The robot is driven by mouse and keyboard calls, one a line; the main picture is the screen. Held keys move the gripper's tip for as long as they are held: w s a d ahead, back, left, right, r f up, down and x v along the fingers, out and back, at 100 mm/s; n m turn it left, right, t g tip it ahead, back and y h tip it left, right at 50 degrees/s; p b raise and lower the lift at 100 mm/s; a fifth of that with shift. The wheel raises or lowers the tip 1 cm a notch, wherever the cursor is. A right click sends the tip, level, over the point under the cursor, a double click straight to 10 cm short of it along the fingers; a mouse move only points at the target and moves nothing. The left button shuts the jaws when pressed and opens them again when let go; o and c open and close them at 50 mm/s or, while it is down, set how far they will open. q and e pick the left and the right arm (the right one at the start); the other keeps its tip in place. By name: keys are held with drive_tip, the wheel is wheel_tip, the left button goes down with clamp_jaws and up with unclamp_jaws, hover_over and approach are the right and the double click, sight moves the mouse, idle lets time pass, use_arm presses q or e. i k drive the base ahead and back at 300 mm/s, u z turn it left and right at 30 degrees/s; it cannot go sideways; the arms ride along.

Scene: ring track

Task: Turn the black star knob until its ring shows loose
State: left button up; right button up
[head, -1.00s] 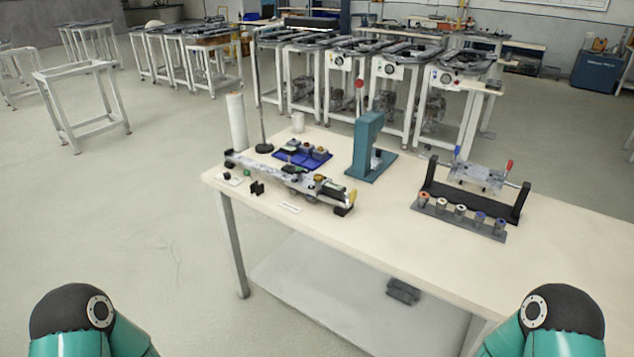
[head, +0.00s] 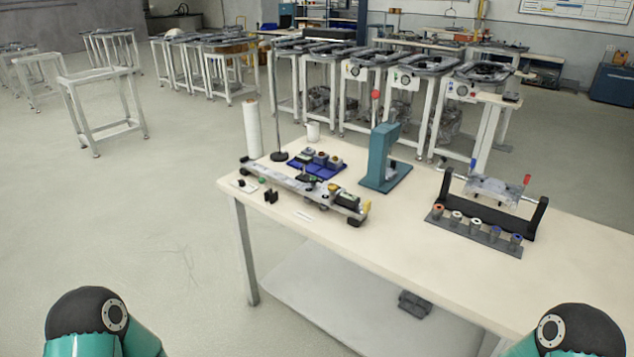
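A long grey rail device (head: 290,187) lies across the near left part of the table, with several small black, green and yellow parts on it. A small black piece (head: 270,196) stands in front of the rail, and a white plate with a dark spot (head: 241,184) lies to its left. At this size I cannot tell which dark part is the star knob, and no ring state can be read. Neither gripper is in view. Only my upper arm links show at the bottom left and bottom right, away from the table's objects.
On the table (head: 400,235) stand a white roll (head: 252,128), a thin pole, a blue tray (head: 328,172) of small parts, a teal press (head: 380,160) and a black cradle (head: 535,218) behind a row of capped cylinders. The front right tabletop is bare. Open floor lies left.

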sight(312, 180)
drive_tip(key=u, duration=0.4)
drive_tip(key=i, duration=1)
drive_tip(key=u, duration=0.45)
drive_tip(key=i, duration=0.8)
drive_tip(key=z, duration=0.35)
